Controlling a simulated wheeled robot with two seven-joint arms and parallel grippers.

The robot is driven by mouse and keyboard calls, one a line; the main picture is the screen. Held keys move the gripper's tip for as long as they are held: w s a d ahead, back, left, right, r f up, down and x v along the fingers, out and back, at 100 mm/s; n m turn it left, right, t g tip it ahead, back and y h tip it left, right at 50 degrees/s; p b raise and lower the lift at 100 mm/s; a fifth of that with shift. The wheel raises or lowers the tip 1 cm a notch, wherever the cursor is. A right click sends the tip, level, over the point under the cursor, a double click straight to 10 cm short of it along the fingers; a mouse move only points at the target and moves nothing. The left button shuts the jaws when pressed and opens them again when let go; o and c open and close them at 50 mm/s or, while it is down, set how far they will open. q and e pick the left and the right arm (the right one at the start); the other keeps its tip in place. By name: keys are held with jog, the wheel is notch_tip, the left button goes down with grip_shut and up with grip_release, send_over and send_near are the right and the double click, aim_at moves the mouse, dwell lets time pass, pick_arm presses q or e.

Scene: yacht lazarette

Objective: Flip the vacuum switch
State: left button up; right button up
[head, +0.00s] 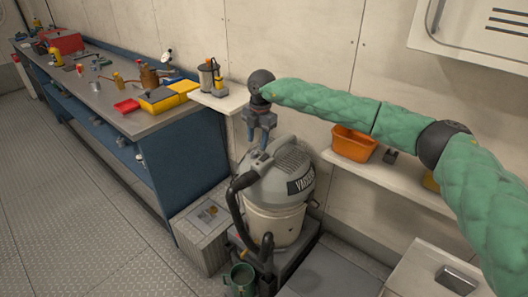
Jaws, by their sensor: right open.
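The vacuum (275,218) is a grey and cream canister with a dark label on its front and a black hose at its left. It stands upright on a dark base against the wall. My right gripper (258,142) hangs from my green arm, which comes in from the right. It points down, open, just above or at the left side of the vacuum's grey lid (278,180). I cannot tell whether it touches the lid. I cannot make out the vacuum switch; it may be hidden or too small. My left gripper is not in view.
A blue workbench (185,160) with tools and yellow and red bins stands at the left. A small shelf (222,101) holds a canister and a yellow item. An orange bin (353,144) sits on the right wall shelf. A green mug (242,280) is in front. The left floor is clear.

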aim_at(264, 157)
jog(key=shift+w+d+r+m+h, duration=0.15)
jog(key=shift+w+d+h, duration=0.15)
jog(key=shift+d, duration=0.25)
jog(key=shift+w+d+r+m+h, duration=0.2)
jog(key=shift+w+d, duration=0.15)
jog(key=shift+d, duration=0.2)
notch_tip(264, 157, down, 7)
jog(key=shift+f+p, duration=0.2)
jog(key=shift+p, duration=0.85)
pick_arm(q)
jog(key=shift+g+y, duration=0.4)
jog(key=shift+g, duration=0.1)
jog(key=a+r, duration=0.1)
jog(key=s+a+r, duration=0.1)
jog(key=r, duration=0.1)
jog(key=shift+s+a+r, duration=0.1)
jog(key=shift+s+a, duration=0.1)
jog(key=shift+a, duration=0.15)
